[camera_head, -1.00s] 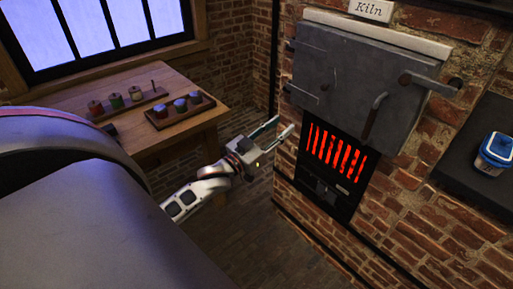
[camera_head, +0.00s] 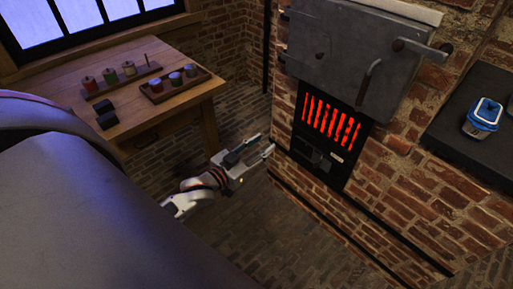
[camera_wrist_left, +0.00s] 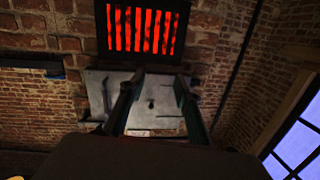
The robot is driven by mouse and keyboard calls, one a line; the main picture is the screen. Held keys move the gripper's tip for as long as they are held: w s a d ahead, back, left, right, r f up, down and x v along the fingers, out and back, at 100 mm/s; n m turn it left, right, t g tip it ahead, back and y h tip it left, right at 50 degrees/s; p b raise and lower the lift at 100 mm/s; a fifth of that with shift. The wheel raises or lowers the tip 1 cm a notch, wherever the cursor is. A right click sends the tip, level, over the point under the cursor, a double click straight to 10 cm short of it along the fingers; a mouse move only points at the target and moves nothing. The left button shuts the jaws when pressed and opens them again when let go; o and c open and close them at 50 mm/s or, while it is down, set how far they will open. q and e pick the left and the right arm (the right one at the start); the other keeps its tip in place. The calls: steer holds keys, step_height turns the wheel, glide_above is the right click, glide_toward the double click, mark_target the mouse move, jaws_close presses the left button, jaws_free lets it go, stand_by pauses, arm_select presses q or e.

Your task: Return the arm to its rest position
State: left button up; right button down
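My left gripper (camera_head: 262,149) is in the lower middle of the head view, in front of the brick kiln and below its glowing grate. Its two fingers are apart with nothing between them. The fingers also show in the left wrist view (camera_wrist_left: 157,100), spread and empty, with the kiln's glowing grate (camera_wrist_left: 142,30) beyond them. My right gripper is not in view. The kiln's grey metal door (camera_head: 350,55) is shut above the red-lit grate (camera_head: 330,117).
The floor (camera_head: 265,225) below the gripper is clear.

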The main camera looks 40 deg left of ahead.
arm_select(q)
steer(key=shift+s+f, duration=0.2)
steer(key=s+d+f+m+g, duration=0.1)
steer(key=s+d+f+g, duration=0.2)
steer(key=s+d+f, duration=0.4)
steer(key=s+d+f+g+p, duration=0.1)
steer(key=s+d+f+g, duration=0.2)
steer(key=s+d+f, duration=0.4)
steer(key=s+f, duration=0.3)
steer(key=s, duration=0.2)
steer(key=shift+s+m+g+h, duration=0.3)
steer(key=shift+s+m+h, duration=0.1)
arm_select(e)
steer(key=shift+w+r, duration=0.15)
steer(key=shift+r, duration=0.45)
arm_select(q)
steer(key=shift+d+f, duration=0.1)
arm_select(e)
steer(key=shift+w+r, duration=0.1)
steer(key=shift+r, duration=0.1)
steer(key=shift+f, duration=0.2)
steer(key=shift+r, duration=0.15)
